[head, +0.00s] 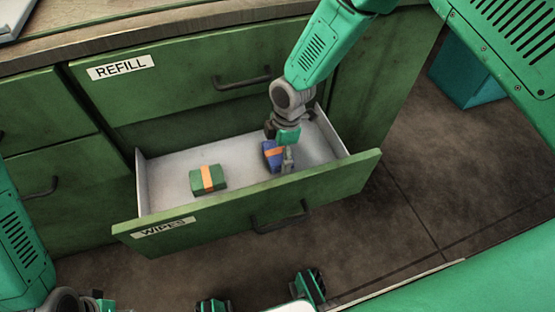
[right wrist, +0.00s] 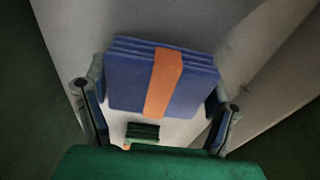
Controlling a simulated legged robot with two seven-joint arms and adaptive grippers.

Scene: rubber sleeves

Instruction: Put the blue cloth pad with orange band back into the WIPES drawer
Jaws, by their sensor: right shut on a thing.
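The blue cloth pad with orange band (head: 271,156) is inside the open WIPES drawer (head: 240,210), right of its middle. My right gripper (head: 279,150) reaches down into the drawer and is shut on this pad. In the right wrist view the pad (right wrist: 195,85) sits between the two fingers (right wrist: 160,108), its layered edge and orange band showing. I cannot tell whether its underside touches the drawer floor. My left gripper (head: 100,301) is at the bottom left edge of the head view, mostly cut off, so its fingers cannot be judged.
A green pad with orange band (head: 208,179) lies in the drawer to the left of the blue one. It also shows small in the right wrist view (right wrist: 142,131). The REFILL drawer (head: 180,80) above is shut. Bare pale drawer floor lies between the pads and at right.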

